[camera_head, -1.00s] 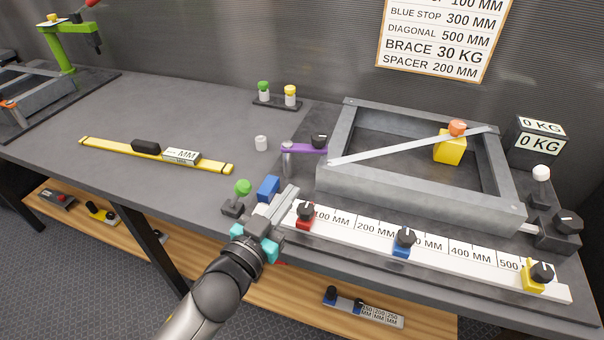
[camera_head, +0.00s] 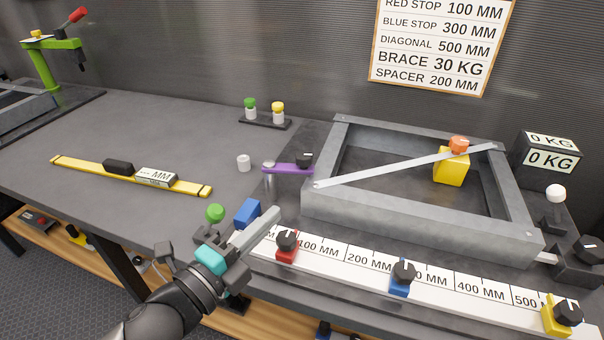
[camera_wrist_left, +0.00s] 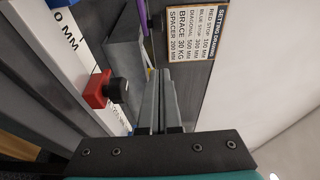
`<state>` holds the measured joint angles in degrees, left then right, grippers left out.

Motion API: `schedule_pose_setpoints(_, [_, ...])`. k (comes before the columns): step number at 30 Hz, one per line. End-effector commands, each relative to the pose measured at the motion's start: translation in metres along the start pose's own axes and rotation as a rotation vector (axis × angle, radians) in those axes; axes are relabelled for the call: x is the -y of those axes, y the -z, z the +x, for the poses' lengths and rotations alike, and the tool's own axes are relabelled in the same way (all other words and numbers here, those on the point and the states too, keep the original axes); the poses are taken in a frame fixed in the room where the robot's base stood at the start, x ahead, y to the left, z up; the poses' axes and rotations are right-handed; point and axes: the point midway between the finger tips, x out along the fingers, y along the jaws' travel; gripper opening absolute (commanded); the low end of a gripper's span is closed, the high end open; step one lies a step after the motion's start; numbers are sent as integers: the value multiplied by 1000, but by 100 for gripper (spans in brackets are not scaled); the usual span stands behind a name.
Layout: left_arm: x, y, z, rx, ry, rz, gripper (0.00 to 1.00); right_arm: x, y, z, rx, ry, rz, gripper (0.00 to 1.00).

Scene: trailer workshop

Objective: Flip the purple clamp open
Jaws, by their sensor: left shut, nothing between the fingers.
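The purple clamp (camera_head: 288,169) is a flat purple arm on a grey post, with a black knob (camera_head: 305,159) at its right end. The arm lies level, and its knob end reaches the left corner of the grey frame. My left gripper (camera_head: 272,217) is shut and empty, in front of and below the clamp, above the near side of the bench by the red stop. In the left wrist view the shut fingers (camera_wrist_left: 160,85) point toward the frame, and a thin purple strip of the clamp (camera_wrist_left: 141,20) shows beyond them. My right gripper is not in view.
The grey frame (camera_head: 420,225) holds a diagonal bar and a yellow block (camera_head: 451,168). A white ruler (camera_head: 340,262) carries red (camera_head: 287,247), blue and yellow stops. A blue block (camera_head: 247,212) and a green knob (camera_head: 215,213) stand left of my gripper.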

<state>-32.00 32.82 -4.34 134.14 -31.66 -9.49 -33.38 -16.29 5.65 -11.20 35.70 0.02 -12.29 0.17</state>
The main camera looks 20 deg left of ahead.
Motion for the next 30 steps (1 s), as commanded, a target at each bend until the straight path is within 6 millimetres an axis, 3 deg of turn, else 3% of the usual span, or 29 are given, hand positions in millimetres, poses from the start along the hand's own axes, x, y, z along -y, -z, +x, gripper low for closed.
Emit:
schedule_pose_setpoints(14, [0, 0, 2, -1, 1, 9, 0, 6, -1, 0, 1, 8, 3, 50])
schedule_pose_setpoints(30, [1, 0, 56, -1, 3, 11, 0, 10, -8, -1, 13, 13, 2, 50])
